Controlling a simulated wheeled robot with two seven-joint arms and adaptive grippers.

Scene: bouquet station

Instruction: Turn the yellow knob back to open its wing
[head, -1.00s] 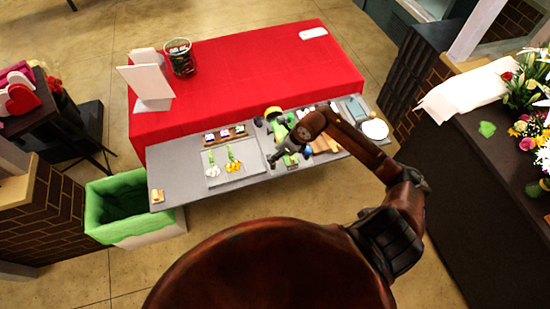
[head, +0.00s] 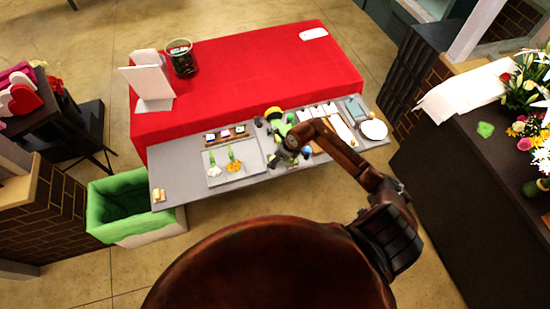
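A green and black fixture (head: 279,123) stands on the grey worktop, with a yellow part (head: 272,111) at its top left that may be the yellow knob. It is too small to tell which way the knob or any wing is turned. My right arm reaches in from the right, and its gripper (head: 277,161) is low over the worktop just in front of the fixture. The arm's wrist hides part of the fixture's near side. The fingers are too small and dark to show whether they are open or touching anything. My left gripper is out of view.
A tray (head: 222,178) with a white and a yellow flower lies left of the fixture. A small wooden rack (head: 226,134) is behind it. White strips and a white plate (head: 374,130) are at the right. A green-lined bin (head: 118,207) stands on the floor at the left.

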